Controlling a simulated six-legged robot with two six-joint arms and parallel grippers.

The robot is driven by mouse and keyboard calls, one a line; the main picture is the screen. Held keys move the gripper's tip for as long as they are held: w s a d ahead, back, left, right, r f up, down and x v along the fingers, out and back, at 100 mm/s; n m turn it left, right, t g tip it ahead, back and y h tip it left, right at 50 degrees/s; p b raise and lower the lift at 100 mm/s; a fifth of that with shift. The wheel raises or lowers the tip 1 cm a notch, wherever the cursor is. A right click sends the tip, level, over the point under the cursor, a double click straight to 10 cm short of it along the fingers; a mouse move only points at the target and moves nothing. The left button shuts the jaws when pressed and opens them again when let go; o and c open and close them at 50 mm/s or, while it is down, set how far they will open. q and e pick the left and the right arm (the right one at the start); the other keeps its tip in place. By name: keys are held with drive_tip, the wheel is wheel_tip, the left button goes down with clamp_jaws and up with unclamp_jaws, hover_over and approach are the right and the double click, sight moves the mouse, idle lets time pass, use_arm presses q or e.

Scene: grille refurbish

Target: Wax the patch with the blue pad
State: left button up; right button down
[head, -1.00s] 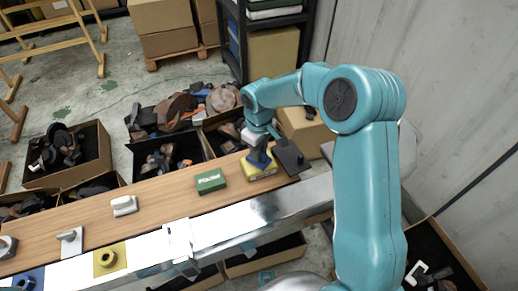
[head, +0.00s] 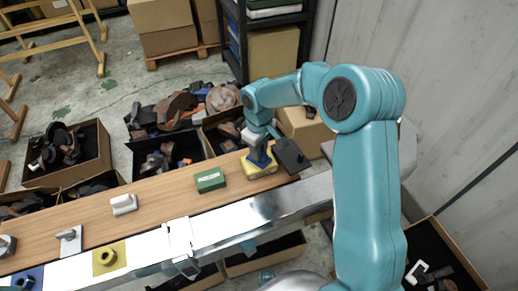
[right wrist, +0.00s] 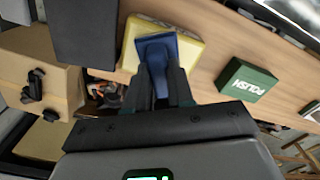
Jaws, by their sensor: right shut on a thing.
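The blue pad (right wrist: 158,50) is between the fingers of my right gripper (right wrist: 160,88), which is shut on its upright grip. It also shows in the head view (head: 261,158). The pad is over a yellow block or tin (right wrist: 190,55) on the wooden bench, also seen in the head view (head: 262,171). I cannot tell whether the pad rests on it. The long shiny metal bar (head: 215,222) runs along the bench's near side. A blurry bright area (head: 265,207) shows on it; I cannot tell if this is the patch. My left gripper is not in view.
A green POLISH box (head: 210,180) stands left of the yellow block. A white block (head: 124,204) sits farther left on the bench (head: 160,196). Boxes of scrap (head: 72,154) stand on the floor behind.

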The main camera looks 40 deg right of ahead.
idle(0.5)
wheel_tip(320, 180, up, 7)
drive_tip(key=p, duration=0.5)
idle(0.6)
drive_tip(key=shift+w+a+r+p, duration=0.15)
drive_tip(key=shift+r+p, duration=0.15)
drive_tip(key=shift+p, duration=0.15)
drive_tip(key=s+a+r+m+p, duration=0.3)
drive_tip(key=a+r+p, duration=0.5)
drive_tip(key=a+r, duration=0.3)
drive_tip(key=shift+s, duration=0.2)
